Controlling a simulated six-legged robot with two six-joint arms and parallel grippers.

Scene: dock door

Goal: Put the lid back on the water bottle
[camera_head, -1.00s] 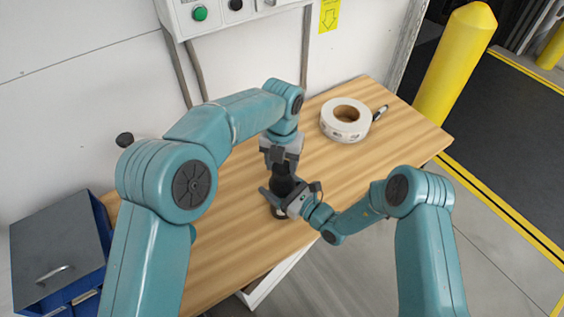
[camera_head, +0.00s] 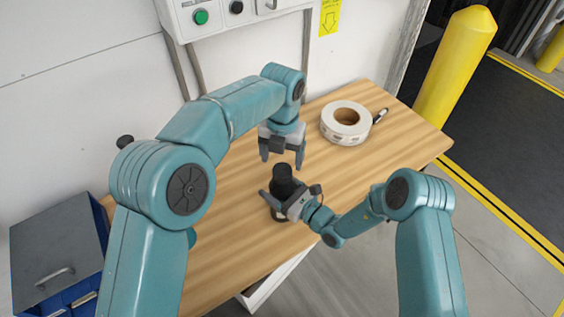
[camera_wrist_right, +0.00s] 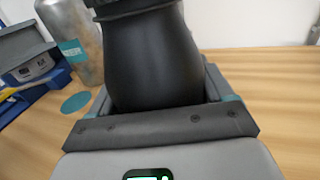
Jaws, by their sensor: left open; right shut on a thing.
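The black water bottle (camera_head: 282,187) stands upright near the table's front edge. My right gripper (camera_head: 284,194) is shut around its body. In the right wrist view the bottle's black body (camera_wrist_right: 152,60) fills the space between the fingers. A dark cap-like piece, seemingly the lid (camera_head: 282,170), sits on the bottle's top; its lower rim shows at the upper edge of the right wrist view (camera_wrist_right: 130,8). I cannot tell how tightly it sits. My left gripper (camera_head: 282,159) is open and empty just above the bottle top, fingers pointing down.
A white tape roll (camera_head: 346,122) and a dark pen-like object (camera_head: 380,115) lie at the back right of the wooden table (camera_head: 225,245). A blue box (camera_head: 58,250) is at left. The right wrist view shows a silver cylinder (camera_wrist_right: 72,35) and a teal disc (camera_wrist_right: 76,102).

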